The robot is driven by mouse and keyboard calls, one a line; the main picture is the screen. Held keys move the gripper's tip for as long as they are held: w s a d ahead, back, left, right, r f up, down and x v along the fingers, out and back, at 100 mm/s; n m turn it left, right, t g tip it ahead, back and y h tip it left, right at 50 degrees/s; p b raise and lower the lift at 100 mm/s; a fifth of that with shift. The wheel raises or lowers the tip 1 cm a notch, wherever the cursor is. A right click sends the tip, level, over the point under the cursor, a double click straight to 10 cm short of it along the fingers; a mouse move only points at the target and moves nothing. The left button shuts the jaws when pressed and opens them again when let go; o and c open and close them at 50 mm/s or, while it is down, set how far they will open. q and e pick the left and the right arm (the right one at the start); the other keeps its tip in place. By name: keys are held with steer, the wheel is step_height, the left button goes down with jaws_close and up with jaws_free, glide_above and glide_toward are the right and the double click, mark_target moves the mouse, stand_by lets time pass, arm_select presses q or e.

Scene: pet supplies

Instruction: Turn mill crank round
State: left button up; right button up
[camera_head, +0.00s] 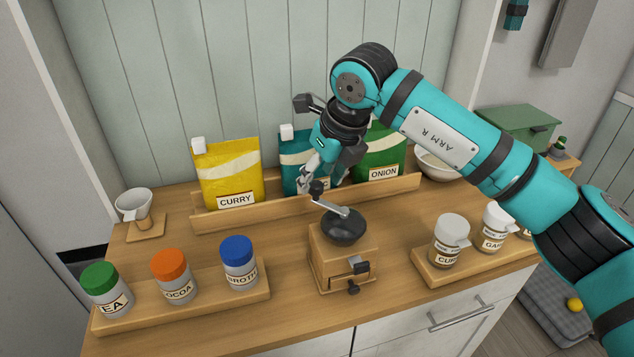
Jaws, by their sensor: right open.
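The mill (338,262) stands on the wooden counter, a wooden box with a dark domed top. Its crank (333,207) is a light metal arm on the dome, with a dark knob (317,188) at its far left end. My right gripper (308,186) is open and reaches down from behind, with its fingertips close by the knob. I cannot tell whether the fingers touch the knob. The small drawer on the mill's front has a dark pull. My left gripper is not in view.
Behind the gripper, a curry bag (228,178), a teal bag and an onion bag (382,150) stand on a wooden rack. Capped jars (170,277) fill a tray at the left front; labelled jars (450,240) stand on a tray at the right. A white cup (134,204) is far left.

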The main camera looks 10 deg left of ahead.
steer(key=v, duration=0.9)
